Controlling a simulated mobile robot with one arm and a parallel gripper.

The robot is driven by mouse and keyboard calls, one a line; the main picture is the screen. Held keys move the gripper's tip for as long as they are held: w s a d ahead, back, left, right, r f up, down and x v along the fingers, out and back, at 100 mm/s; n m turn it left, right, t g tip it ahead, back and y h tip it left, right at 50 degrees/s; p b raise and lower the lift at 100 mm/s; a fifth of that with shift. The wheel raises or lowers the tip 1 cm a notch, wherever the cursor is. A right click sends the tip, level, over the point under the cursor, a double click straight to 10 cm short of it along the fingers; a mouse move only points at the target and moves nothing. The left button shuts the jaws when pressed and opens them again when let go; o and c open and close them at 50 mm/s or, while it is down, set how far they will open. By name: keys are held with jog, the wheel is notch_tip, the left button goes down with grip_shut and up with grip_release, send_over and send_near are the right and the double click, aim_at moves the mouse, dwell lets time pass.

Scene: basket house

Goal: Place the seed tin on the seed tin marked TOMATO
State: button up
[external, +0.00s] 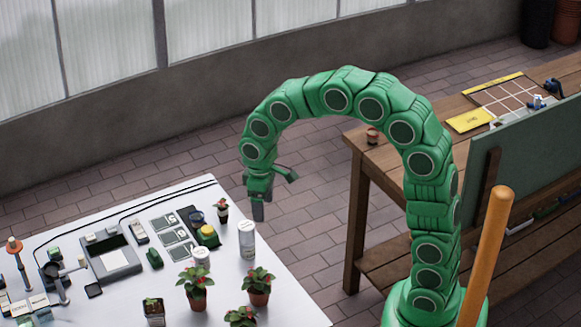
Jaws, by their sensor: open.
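My gripper (276,197) is open and empty, in the air near the right edge of the white table. A pale, tall cylinder (247,241), perhaps a seed tin or stacked tins, stands upright on the table below and slightly left of it. A shorter white round container (201,257) stands further left, behind a potted plant, with its lower part partly hidden. No TOMATO marking is readable in this view, so I cannot tell which is the marked tin.
The white table (285,300) also holds several potted plants (194,285), a grey tray (111,258), a yellow-topped green item (208,235) and a small dark pot (222,209). A wooden bench (420,105) stands behind my arm, with a green board (530,150).

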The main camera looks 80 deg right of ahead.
jog(key=s+a+r, duration=0.1)
jog(key=s+a, duration=0.2)
jog(key=s, duration=0.7)
jog(key=s+a+r+g, duration=0.1)
jog(key=s+a, duration=0.2)
jog(key=s, duration=0.8)
jog(key=s+a+r, duration=0.2)
jog(key=s+a, duration=0.2)
jog(key=s, duration=0.6)
jog(key=shift+s, duration=0.2)
